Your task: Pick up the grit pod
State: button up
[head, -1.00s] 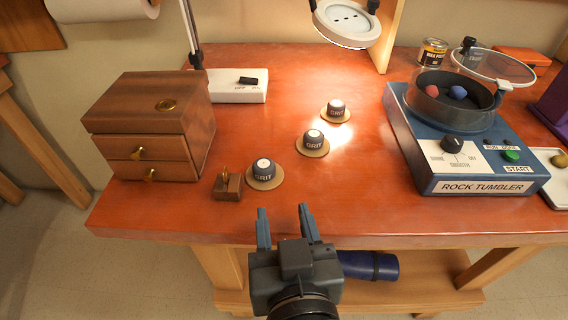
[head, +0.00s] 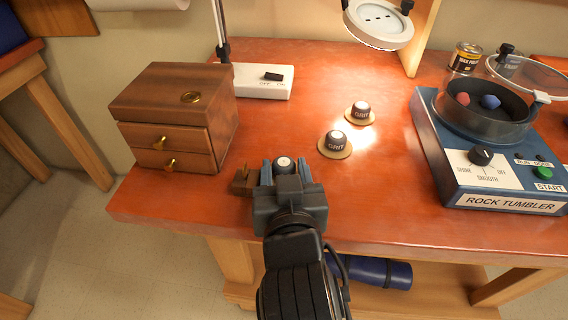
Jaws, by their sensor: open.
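Three dark grit pods with pale tops are on the red-brown bench. The nearest grit pod (head: 285,163) shows only its top between the fingers of my gripper (head: 284,172); the gripper hides its lower part and most of its disc. My gripper is open, with one finger at each side of that pod; I cannot tell whether either finger touches it. The middle grit pod (head: 335,141) and the far grit pod (head: 360,112) stand upright on round tan discs, behind and to the right of my gripper.
A small wooden block (head: 242,180) is close to the left of my gripper. A wooden drawer box (head: 175,115) stands at left, and a blue rock tumbler (head: 490,150) at right. A magnifier lamp (head: 380,25) hangs above the back. The bench front between gripper and tumbler is clear.

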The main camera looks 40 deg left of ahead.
jog(key=shift+c, duration=0.3)
jog(key=c, duration=0.7)
jog(key=shift+o, duration=0.2)
jog(key=shift+r, duration=0.15)
jog(key=shift+r, duration=0.25)
jog(key=r, duration=0.4)
jog(key=shift+w+d, duration=0.1)
jog(key=shift+d, duration=0.1)
jog(key=w+d+r, duration=0.2)
jog(key=d+r, duration=0.4)
jog(key=d, duration=0.5)
jog(key=shift+r, duration=0.15)
